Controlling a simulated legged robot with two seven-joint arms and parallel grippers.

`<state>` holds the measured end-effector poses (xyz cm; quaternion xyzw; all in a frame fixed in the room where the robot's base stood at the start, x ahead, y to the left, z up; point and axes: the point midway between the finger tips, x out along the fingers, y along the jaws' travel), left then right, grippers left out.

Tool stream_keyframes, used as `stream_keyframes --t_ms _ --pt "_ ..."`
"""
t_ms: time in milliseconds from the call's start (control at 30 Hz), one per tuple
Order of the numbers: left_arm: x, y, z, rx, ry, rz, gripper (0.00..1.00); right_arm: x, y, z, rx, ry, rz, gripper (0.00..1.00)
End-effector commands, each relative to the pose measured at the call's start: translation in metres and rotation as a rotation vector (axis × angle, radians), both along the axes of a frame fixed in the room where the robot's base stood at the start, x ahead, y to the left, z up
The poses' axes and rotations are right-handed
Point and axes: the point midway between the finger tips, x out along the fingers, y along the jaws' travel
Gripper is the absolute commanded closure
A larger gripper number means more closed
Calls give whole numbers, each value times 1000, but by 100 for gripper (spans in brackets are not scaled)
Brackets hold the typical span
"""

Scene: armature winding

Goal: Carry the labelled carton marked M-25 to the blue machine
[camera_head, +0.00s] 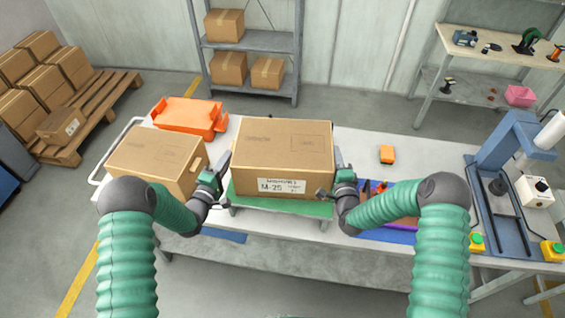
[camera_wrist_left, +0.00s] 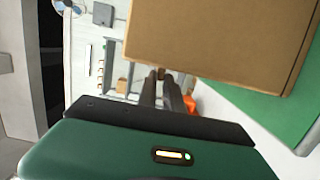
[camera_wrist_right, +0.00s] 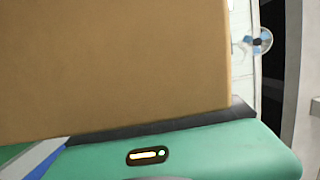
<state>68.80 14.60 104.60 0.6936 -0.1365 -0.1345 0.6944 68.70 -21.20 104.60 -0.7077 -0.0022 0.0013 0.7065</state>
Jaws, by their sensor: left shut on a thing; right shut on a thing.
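The carton marked M-25 (camera_head: 283,158) is brown, level, with a white label on its near face. It is on or just above a green-topped stand (camera_head: 280,207); I cannot tell whether they touch. My left gripper (camera_head: 222,172) is shut at its left side and my right gripper (camera_head: 335,183) at its right side. The carton also fills much of the left wrist view (camera_wrist_left: 215,40) and the right wrist view (camera_wrist_right: 115,70); the gripped spots are mostly hidden. The blue machine (camera_head: 490,158) stands at the right end of the table.
A second carton (camera_head: 155,158) sits close left of my left gripper. An orange tray (camera_head: 190,116) is behind it. An orange block (camera_head: 387,154) and a blue-purple tray (camera_head: 385,236) lie between M-25 and the machine. Stacked cartons (camera_head: 75,65) stand on a pallet at far left.

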Motion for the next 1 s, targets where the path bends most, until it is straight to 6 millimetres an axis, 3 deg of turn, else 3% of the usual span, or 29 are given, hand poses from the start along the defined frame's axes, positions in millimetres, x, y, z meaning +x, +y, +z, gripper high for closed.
stream_keyframes --t_ms 700,1000 --pt "-2 -5 0 -1 5 -11 100 0 1 1 -1 1 3 100" --pt "-2 -5 32 -2 0 -11 100 -1 2 33 0 -3 3 100"
